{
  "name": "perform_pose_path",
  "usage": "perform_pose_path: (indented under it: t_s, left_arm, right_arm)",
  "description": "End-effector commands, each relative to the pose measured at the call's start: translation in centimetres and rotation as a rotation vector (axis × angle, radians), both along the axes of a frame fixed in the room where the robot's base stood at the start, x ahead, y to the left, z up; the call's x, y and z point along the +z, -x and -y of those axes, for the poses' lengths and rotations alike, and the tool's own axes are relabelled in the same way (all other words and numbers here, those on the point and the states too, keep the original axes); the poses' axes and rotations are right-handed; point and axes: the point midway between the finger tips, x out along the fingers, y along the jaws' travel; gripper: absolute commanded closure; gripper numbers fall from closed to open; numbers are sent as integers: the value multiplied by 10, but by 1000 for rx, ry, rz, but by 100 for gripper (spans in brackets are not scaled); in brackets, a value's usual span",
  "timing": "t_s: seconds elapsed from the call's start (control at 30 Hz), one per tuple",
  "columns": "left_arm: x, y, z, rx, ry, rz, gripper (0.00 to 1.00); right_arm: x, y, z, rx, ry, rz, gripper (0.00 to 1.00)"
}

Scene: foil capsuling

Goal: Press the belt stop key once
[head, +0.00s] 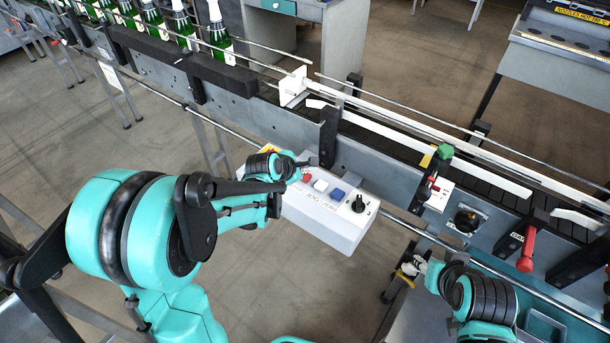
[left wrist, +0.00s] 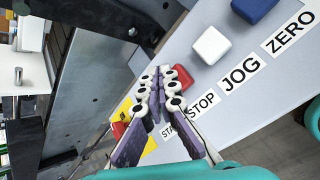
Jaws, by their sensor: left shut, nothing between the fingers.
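The grey control box (head: 318,222) hangs at the front of the conveyor, with a row of keys on top. The red stop key (left wrist: 183,74) lies above the STOP label (left wrist: 203,105), partly behind my fingers; it also shows in the head view (head: 305,177). My left gripper (left wrist: 159,78) is shut and empty, its tips over the box beside the red key. In the head view it reaches in from the left (head: 303,163). I cannot tell whether it touches the key. The start key is hidden behind the fingers. My right gripper (head: 411,268) hangs right of the box; its finger state is unclear.
A white key (left wrist: 210,45), a blue key (left wrist: 252,9) and a black knob (head: 359,202) share the box. Green bottles (head: 219,36) stand on the conveyor at upper left. A red-handled lever (head: 527,246) and black knob (head: 467,220) are on the right.

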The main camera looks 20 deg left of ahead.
Motion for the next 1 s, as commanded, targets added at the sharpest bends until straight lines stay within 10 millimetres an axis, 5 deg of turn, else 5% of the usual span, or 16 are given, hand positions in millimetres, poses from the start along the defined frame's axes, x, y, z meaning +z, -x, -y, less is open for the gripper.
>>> perform_pose_path:
  t_s: [1.0]
  left_arm:
    - [-8, 0, 0, 0, 0, 0, 100]
  right_arm:
    - [-8, 0, 0, 0, 0, 0, 60]
